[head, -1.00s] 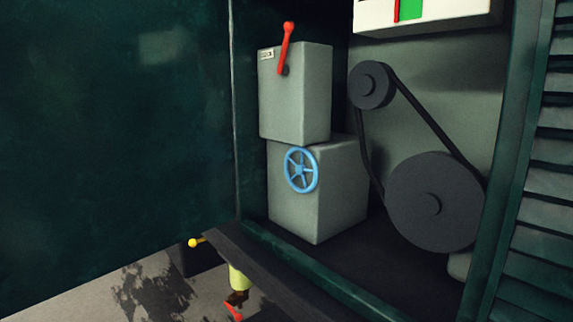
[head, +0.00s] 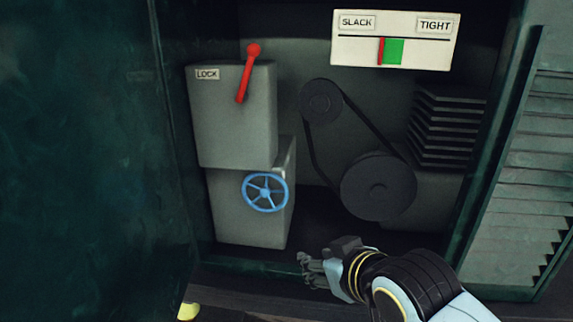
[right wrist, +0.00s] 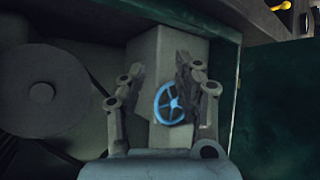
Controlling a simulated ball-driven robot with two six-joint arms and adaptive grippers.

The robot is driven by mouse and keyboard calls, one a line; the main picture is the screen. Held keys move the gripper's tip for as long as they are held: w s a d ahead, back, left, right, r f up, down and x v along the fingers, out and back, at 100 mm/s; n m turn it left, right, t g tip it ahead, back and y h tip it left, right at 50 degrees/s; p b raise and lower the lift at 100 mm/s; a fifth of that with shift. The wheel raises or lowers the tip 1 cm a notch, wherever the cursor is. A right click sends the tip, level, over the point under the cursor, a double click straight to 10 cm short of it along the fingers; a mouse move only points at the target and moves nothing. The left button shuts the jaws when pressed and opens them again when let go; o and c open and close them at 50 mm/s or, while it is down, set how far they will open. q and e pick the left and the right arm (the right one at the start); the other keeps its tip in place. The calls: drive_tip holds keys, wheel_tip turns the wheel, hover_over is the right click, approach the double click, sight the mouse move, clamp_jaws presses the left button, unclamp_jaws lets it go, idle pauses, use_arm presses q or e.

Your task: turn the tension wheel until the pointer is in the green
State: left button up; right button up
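The blue tension wheel (head: 265,192) is on the front of the lower grey box, upright and spoked. It also shows in the right wrist view (right wrist: 170,103), between the fingers. The gauge (head: 395,40) reads SLACK at left and TIGHT at right. Its red pointer (head: 381,51) stands at the left edge of the green block (head: 394,51). My right gripper (head: 305,268) is below and to the right of the wheel, apart from it. In the right wrist view its fingers (right wrist: 150,95) are spread and hold nothing. My left gripper is not in view.
A red lever (head: 248,75) marked LOCK tilts up to the right on the upper grey box (head: 225,125). A belt runs around a small pulley (head: 322,101) and a large pulley (head: 378,188) right of the wheel. The louvred panel (head: 530,170) bounds the right side.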

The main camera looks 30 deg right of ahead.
sight(285, 192)
drive_tip(key=w+r+t+p, duration=0.1)
drive_tip(key=w+r+t, duration=0.15)
drive_tip(key=r, duration=0.75)
drive_tip(key=x, duration=0.3)
drive_tip(key=p+x, duration=0.1)
drive_tip(key=x, duration=0.7)
drive_tip(key=shift+w+r, duration=0.1)
drive_tip(key=shift+r, duration=0.2)
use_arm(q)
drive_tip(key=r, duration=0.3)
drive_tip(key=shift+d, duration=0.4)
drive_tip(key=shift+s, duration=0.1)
use_arm(e)
drive_tip(key=shift+c, duration=0.3)
drive_tip(key=shift+a, duration=0.15)
clamp_jaws()
